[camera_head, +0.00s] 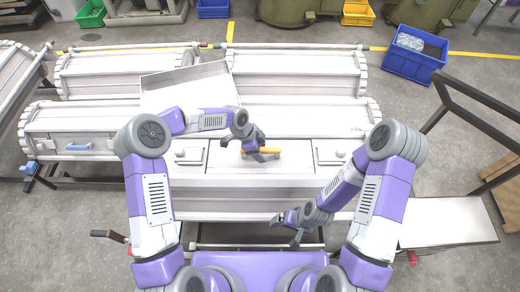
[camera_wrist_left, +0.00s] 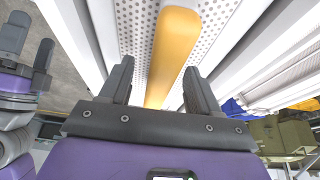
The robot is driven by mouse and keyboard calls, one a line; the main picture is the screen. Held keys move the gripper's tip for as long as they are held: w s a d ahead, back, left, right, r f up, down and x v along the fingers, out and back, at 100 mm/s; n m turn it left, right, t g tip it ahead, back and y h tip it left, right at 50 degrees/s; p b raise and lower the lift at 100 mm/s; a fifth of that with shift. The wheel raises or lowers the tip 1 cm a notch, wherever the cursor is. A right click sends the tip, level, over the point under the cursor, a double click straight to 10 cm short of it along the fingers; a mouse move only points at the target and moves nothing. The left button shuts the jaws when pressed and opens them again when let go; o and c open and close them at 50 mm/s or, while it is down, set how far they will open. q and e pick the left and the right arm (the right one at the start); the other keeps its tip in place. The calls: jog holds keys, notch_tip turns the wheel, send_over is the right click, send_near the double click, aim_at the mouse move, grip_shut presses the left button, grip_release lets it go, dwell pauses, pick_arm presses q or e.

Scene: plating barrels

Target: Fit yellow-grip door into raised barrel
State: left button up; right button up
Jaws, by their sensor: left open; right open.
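The yellow grip (camera_head: 270,151) sits on a light door panel (camera_head: 228,160) at the middle of the near white barrel (camera_head: 330,128). I cannot tell whether the door is fully seated. My left gripper (camera_head: 258,150) is open at the grip. In the left wrist view, the yellow grip (camera_wrist_left: 172,55) runs between the two open fingers (camera_wrist_left: 158,90), over a perforated surface (camera_wrist_left: 205,40); contact is not clear. My right gripper (camera_head: 287,226) is open and empty, low in front of the barrel and apart from the door.
A blue-handled door (camera_head: 78,147) lies at the left end. An empty-looking pale tray (camera_head: 190,88) rests on the barrels behind. More white barrels (camera_head: 300,73) stand at the back. A dark frame (camera_head: 480,97) and a pale bench top (camera_head: 450,220) are at right.

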pick_arm(q)
jog(key=p+v, duration=0.1)
jog(key=v, duration=0.6)
jog(key=shift+a+r, duration=0.1)
jog(key=shift+r, duration=0.2)
